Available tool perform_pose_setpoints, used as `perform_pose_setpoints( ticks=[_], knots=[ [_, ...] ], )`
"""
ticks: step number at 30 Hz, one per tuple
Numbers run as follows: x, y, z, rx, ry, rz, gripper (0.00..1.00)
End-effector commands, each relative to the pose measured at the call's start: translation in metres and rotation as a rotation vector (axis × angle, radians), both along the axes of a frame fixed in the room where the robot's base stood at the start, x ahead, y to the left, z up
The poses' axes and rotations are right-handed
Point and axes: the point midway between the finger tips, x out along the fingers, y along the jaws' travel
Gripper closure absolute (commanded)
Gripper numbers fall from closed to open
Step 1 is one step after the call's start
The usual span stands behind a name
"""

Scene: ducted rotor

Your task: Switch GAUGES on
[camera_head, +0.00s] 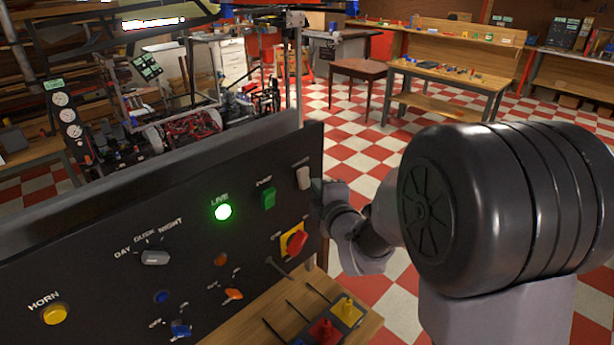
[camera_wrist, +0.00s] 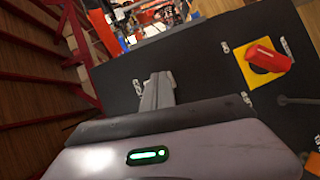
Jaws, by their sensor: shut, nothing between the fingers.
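No label on the black control panel (camera_head: 120,240) reads clearly as GAUGES. A pale rocker switch (camera_head: 303,178) sits at the panel's upper right; the small label above it is unreadable. In the wrist view the narrow grey shut fingers (camera_wrist: 157,90) point at the black panel (camera_wrist: 205,75), next to a small white label. The pale rocker is not clearly distinguishable there.
A red rotary handle (camera_head: 297,242) on a yellow plate is below the rocker. Orange (camera_head: 233,294) and blue (camera_head: 180,328) switches, a mode knob (camera_head: 155,257), a lit green lamp (camera_head: 223,212) and a yellow horn button (camera_head: 54,314) share the panel. A wooden ledge (camera_head: 245,325) lies below.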

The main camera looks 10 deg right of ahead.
Motion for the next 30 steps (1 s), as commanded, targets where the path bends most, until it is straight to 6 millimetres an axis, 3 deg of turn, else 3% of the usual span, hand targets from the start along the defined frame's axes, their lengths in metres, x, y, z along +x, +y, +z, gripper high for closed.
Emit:
perform_pose_setpoints(
  ticks=[15, 26, 30],
  knots=[
    [-0.033, -0.024, -0.022, 0.0, -0.001, -0.001, 1.0],
    [-0.037, -0.027, -0.021, 0.002, 0.0, -0.001, 1.0],
    [-0.055, -0.037, -0.023, 0.174, 0.093, -0.111, 1.0]
  ],
)
